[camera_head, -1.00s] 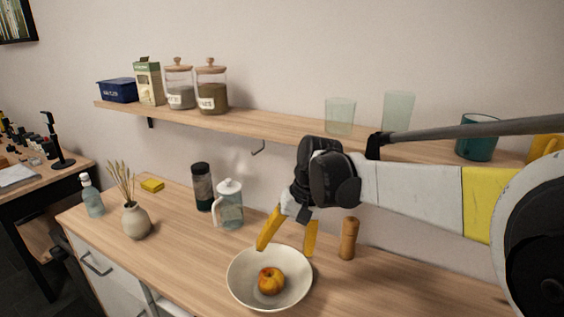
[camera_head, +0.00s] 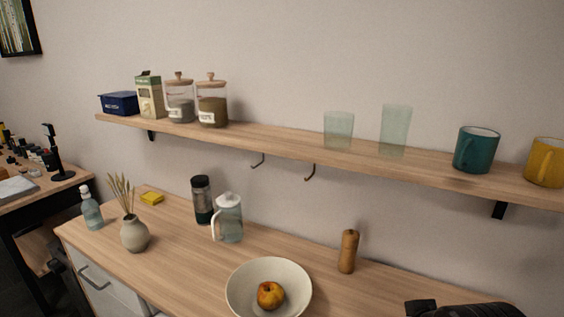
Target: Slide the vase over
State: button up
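The vase (camera_head: 134,236) is a small round beige-grey pot with dried stems standing in it. It stands upright on the wooden counter (camera_head: 190,264), near its left front edge. My gripper's fingers are out of view. Only a dark part of my arm shows at the bottom right corner, far from the vase.
A glass pitcher (camera_head: 228,220), dark-lidded jar (camera_head: 202,200), bowl (camera_head: 240,291) with an apple (camera_head: 270,295) and pepper mill (camera_head: 348,252) stand to the right. A shelf (camera_head: 270,141) overhangs behind.

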aim_at(135, 237)
jog(key=u, duration=1.4)
